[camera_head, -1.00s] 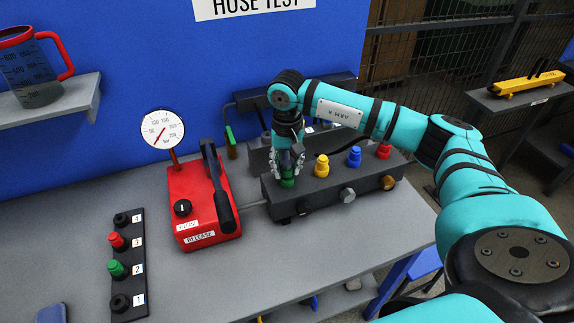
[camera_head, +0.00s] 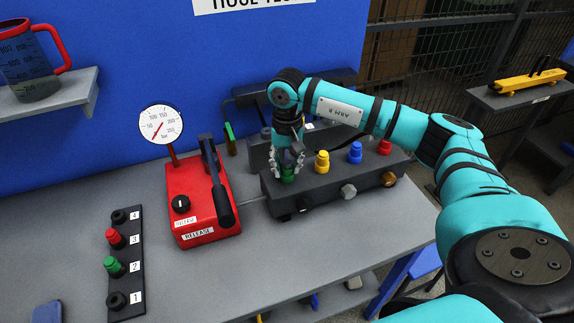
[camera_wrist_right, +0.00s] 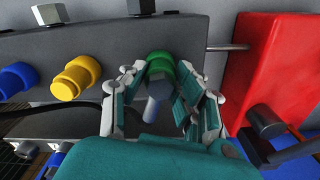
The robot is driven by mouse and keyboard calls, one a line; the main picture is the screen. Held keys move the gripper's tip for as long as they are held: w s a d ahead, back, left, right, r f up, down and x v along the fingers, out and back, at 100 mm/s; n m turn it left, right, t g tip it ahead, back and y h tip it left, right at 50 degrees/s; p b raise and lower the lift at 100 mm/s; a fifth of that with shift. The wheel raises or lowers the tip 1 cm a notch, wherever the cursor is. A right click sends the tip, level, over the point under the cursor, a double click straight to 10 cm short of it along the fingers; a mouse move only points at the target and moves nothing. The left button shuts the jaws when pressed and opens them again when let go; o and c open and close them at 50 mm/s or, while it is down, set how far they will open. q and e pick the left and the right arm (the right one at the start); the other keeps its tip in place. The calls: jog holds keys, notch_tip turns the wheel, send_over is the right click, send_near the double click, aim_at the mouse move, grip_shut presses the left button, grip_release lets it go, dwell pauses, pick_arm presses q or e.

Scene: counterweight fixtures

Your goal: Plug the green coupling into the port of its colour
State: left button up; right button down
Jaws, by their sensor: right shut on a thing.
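The green coupling (camera_wrist_right: 160,66) is at the end of the dark manifold block nearest the red box, with a grey-blue stem (camera_wrist_right: 155,97) pointing toward my palm. In the head view it is low between the fingers (camera_head: 287,177) and partly hidden. My right gripper (camera_head: 287,167) comes down over it from above; in the wrist view its fingers (camera_wrist_right: 166,88) close around it from both sides. Whether it is seated in the block or only touching it I cannot tell. A green-topped fitting (camera_head: 114,266) stands at number 2 on the numbered rack (camera_head: 125,290). My left gripper is not in view.
Yellow (camera_head: 322,162), blue (camera_head: 355,153) and red (camera_head: 384,146) fittings stand along the manifold (camera_head: 330,190). The red release box (camera_head: 190,205) with its black lever (camera_head: 222,200) and gauge (camera_head: 161,125) stands close left. The bench between the rack and this box is clear.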

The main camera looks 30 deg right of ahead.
aim_at(287, 161)
jog(key=shift+s+f, duration=0.15)
jog(key=shift+f, duration=0.05)
jog(key=c, duration=0.9)
grip_release()
jog(key=shift+r, duration=0.15)
jog(key=shift+r+p, duration=2.7)
jog(key=shift+r, duration=2.3)
jog(key=shift+f, duration=0.1)
